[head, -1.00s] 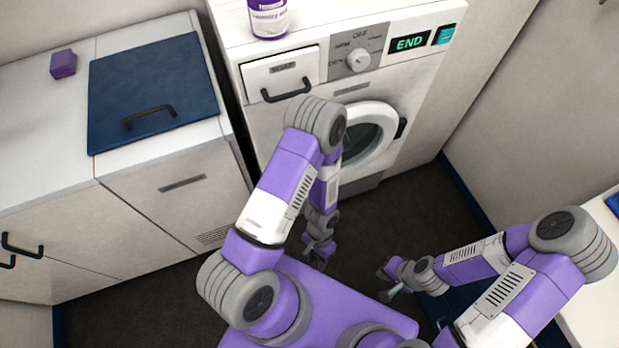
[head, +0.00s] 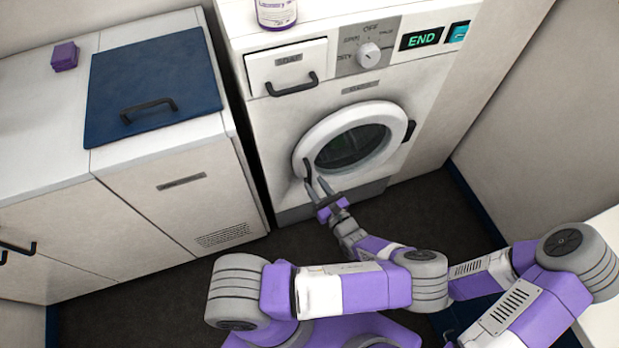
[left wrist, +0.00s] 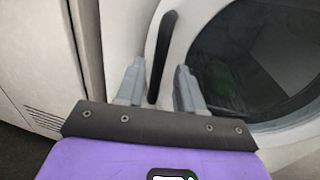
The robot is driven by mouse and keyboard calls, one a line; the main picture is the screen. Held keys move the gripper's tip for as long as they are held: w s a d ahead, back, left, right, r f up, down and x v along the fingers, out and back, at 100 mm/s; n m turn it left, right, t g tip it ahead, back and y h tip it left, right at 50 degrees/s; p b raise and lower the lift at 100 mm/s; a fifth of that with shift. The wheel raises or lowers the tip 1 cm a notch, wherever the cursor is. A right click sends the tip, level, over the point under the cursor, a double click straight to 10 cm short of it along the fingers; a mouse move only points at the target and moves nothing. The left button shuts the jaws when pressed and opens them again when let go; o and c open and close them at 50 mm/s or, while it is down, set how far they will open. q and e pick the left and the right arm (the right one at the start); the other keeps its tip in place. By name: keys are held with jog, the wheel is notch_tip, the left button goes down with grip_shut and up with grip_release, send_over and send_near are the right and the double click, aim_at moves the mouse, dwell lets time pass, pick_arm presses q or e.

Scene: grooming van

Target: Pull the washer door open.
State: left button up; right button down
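The washer door (head: 314,134), a white ring around dark glass, looks shut on the front of the white washer (head: 268,140). Its dark upright handle (head: 307,168) is at the door's left edge; in the left wrist view the handle (left wrist: 164,45) is a black bar. My left gripper (head: 317,184) is open at the handle. In the left wrist view its fingers (left wrist: 159,72) stand either side of the handle's lower part, with gaps showing on both sides.
The soap drawer (head: 288,66), dial (head: 369,55) and END display (head: 421,39) are above the door. A purple-labelled bottle (head: 277,13) stands on the washer. A white cabinet (head: 165,205) with a blue lid (head: 150,85) is at left.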

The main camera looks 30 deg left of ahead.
aim_at(309, 178)
pick_arm(q)
jog(key=shift+b+x, duration=0.4)
jog(key=shift+x, duration=1.75)
grip_shut()
